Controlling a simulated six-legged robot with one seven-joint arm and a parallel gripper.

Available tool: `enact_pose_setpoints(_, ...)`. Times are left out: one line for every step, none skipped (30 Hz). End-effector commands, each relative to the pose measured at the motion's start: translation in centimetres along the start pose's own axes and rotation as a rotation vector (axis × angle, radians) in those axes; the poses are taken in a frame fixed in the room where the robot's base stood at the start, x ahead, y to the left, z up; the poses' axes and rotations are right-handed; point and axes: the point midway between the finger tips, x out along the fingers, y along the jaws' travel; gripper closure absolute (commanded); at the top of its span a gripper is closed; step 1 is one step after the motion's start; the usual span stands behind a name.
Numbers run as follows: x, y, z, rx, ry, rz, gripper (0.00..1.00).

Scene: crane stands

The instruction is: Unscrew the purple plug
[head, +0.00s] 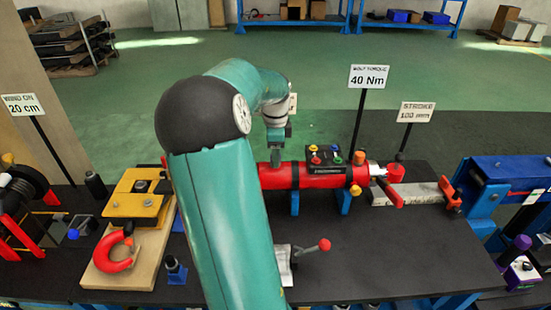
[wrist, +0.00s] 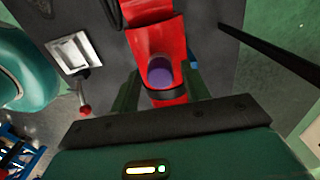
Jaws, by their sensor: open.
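The purple plug (wrist: 160,71) shows in the wrist view as a dark round end on top of the red cylinder (wrist: 162,32), near the cylinder's close end. My gripper (wrist: 160,92) is open, with one green finger on each side of the red cylinder's end and the plug between them in the picture. I cannot tell whether the fingers touch anything. In the head view, my gripper (head: 276,158) is over the left end of the red cylinder (head: 325,178), and the plug is hidden there.
The cylinder lies on blue supports on the dark bench (head: 380,245). A red-knobbed lever (head: 323,245) is in front, a yellow block with a red hook (head: 112,252) at left. Sign posts (head: 358,125) stand behind.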

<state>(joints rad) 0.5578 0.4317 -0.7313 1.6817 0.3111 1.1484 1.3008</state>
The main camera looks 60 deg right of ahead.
Motion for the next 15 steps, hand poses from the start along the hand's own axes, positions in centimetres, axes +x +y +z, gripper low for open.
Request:
enact_pose_setpoints(-0.01,0.0,-0.02,0.0,0.0,0.0,0.54)
enact_pose_setpoints(-0.01,0.0,-0.02,-0.001,0.0,0.0,0.54)
enact_pose_setpoints(-0.01,0.0,-0.02,-0.001,0.0,0.0,0.54)
enact_pose_setpoints(-0.01,0.0,-0.02,-0.001,0.0,0.0,0.54)
enact_pose_setpoints(-0.01,0.0,-0.02,-0.001,0.0,0.0,0.6)
enact_pose_setpoints(-0.01,0.0,-0.02,-0.001,0.0,0.0,0.68)
enact_pose_setpoints(-0.01,0.0,-0.02,-0.002,0.0,0.0,0.73)
enact_pose_setpoints(-0.01,0.0,-0.02,-0.002,0.0,0.0,0.79)
enact_pose_setpoints(-0.01,0.0,-0.02,-0.002,0.0,0.0,0.87)
enact_pose_setpoints(-0.01,0.0,-0.02,-0.002,0.0,0.0,0.93)
enact_pose_setpoints(-0.01,0.0,-0.02,-0.002,0.0,0.0,0.99)
enact_pose_setpoints(-0.02,-0.01,-0.02,-0.002,0.0,-0.001,1.0)
enact_pose_setpoints(-0.03,0.0,-0.02,-0.002,0.0,0.0,1.0)
enact_pose_setpoints(-0.03,0.0,-0.02,-0.002,0.0,-0.001,1.0)
enact_pose_setpoints(-0.04,-0.01,-0.02,-0.002,0.0,-0.001,1.0)
